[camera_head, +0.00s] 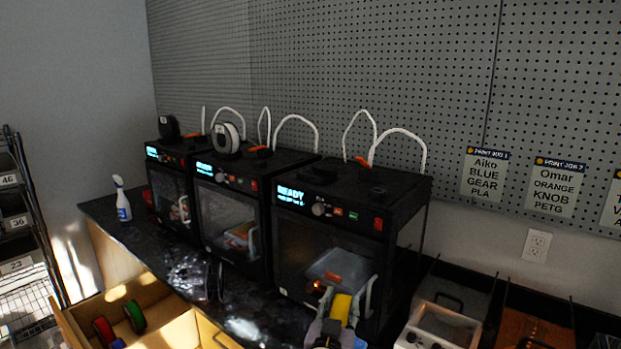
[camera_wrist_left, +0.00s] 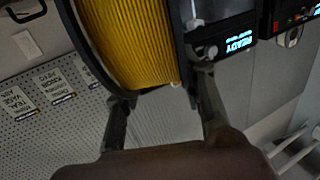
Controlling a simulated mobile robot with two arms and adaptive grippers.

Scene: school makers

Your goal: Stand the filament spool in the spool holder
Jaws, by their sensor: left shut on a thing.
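My left gripper (camera_head: 335,328) is low in the head view, in front of the nearest printer. It is shut on a filament spool with yellow filament (camera_head: 342,308). In the left wrist view the yellow spool (camera_wrist_left: 128,38) has dark flanges, with the fingers (camera_wrist_left: 163,98) at its edge. The spool is in the air, apart from the printer tops. The nearest black printer (camera_head: 330,235) shows READY and bears a low dark fitting (camera_head: 321,175), perhaps the spool holder; no spool stands there. My right gripper is not in view.
Two more printers stand further left, bearing a black spool (camera_head: 168,127) and a white spool (camera_head: 226,138). White tubes arch above the tops. An open drawer (camera_head: 170,322) holds red and green spools. A spray bottle (camera_head: 122,200) stands on the dark counter (camera_head: 150,250).

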